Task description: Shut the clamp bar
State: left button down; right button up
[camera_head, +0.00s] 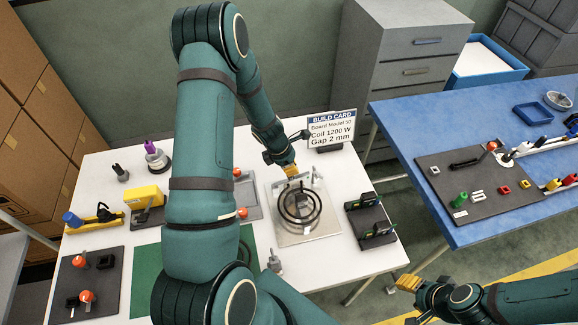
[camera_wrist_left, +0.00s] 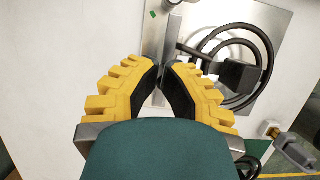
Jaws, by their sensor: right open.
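A square metal plate (camera_head: 325,230) bears a dark spiral coil (camera_head: 283,208) on the white table. In the left wrist view the plate (camera_wrist_left: 283,22) and coil (camera_wrist_left: 262,40) lie at the upper right. A dark bar with a black block (camera_wrist_left: 238,74), which looks like the clamp bar, reaches over the coil. My left gripper (camera_head: 290,170) is low at the plate's back edge. In the left wrist view its fingertips (camera_wrist_left: 164,66) are close together beside the bar's left end; contact is unclear. My right gripper (camera_head: 408,302) is open and empty, away from the plate.
A build card (camera_head: 321,131) stands behind the plate. A dark rack (camera_head: 370,222) is at its right, and a grey tray (camera_head: 250,188) at its left. My left arm hides part of the white table. A blue table (camera_head: 400,115) with parts stands at the right.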

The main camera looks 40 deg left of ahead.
pick_arm(q)
jog(key=shift+w+d+f, duration=0.2)
jog(key=shift+w+f, duration=0.1)
jog(key=shift+f, duration=0.05)
pick_arm(e)
jog(key=shift+f, duration=0.2)
dwell(0.6)
